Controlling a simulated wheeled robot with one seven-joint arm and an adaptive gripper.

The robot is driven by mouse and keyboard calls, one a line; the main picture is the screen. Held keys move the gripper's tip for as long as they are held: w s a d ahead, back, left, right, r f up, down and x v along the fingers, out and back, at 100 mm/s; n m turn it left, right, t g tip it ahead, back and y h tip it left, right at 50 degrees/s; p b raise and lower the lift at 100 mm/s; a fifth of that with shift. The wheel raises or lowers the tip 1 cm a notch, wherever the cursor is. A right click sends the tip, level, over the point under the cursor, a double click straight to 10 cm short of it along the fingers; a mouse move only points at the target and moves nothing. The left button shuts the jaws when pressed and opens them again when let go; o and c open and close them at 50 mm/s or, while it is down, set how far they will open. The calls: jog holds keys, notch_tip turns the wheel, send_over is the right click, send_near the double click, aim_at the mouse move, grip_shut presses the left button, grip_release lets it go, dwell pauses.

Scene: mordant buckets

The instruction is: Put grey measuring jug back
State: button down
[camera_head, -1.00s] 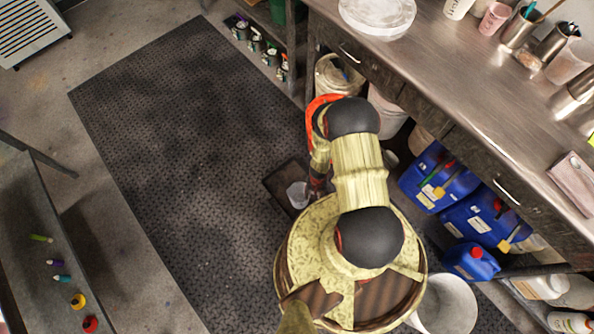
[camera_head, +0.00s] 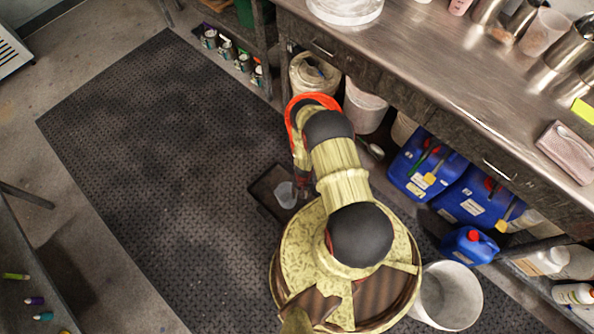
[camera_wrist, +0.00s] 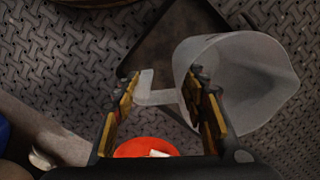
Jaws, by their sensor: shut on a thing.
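The grey measuring jug (camera_head: 286,194) is a translucent, pale cup low beside my base in the head view. In the wrist view the jug (camera_wrist: 250,85) lies tilted in the picture, its wide mouth to the right. Its handle (camera_wrist: 147,88) reaches left between the fingers of my gripper (camera_wrist: 162,88). My gripper is shut on this handle. In the head view my arm largely hides the gripper. A dark shallow tray (camera_head: 262,183) lies on the floor mat beside the jug. The tray (camera_wrist: 195,20) also shows behind the jug in the wrist view; whether they touch is unclear.
A steel-topped bench (camera_head: 440,70) runs along the right. Below it stand white buckets (camera_head: 365,105) and blue canisters (camera_head: 425,165). An empty white bucket (camera_head: 450,295) stands close to my base. The dark mat (camera_head: 160,150) has wide free room at left.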

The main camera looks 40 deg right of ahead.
jog(key=w+d+f+b, duration=0.1)
jog(key=w+f+b, duration=0.4)
jog(key=f+b, duration=0.4)
jog(key=shift+w+d+f+b, duration=0.15)
jog(key=shift+w+d+b, duration=0.1)
jog(key=shift+b, duration=0.95)
jog(key=shift+f, duration=0.1)
jog(key=c, duration=1.1)
grip_release()
jog(key=shift+o, duration=0.4)
